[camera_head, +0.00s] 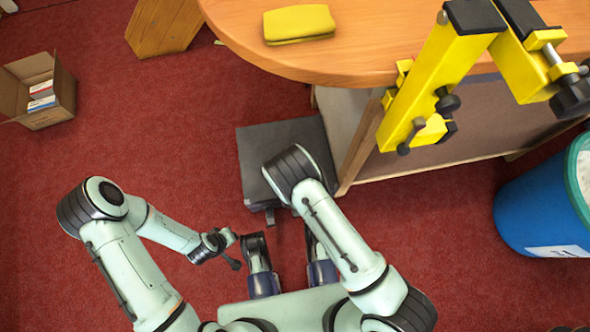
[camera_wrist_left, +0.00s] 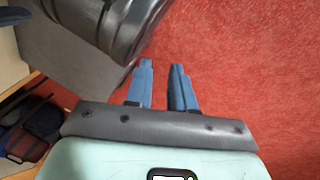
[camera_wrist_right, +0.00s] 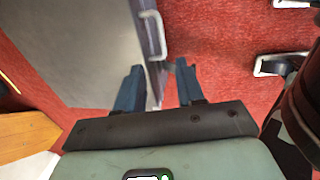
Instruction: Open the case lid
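The dark grey case (camera_head: 265,150) lies on the red floor beside the bench, and its flat lid looks shut. My right arm covers part of it in the head view. In the right wrist view the case (camera_wrist_right: 75,45) fills the upper left, with a handle-like piece (camera_wrist_right: 152,32) on its edge. My right gripper (camera_wrist_right: 158,75) is open, its fingers appearing either side of that edge; I cannot tell whether they touch it. My left gripper (camera_wrist_left: 160,72) is open and empty over bare carpet. The case (camera_wrist_left: 75,60) shows left of it, behind a dark arm part.
A blue bin (camera_head: 540,205) stands at right. An open cardboard box (camera_head: 50,115) sits at far left. The carpet left of the case is clear.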

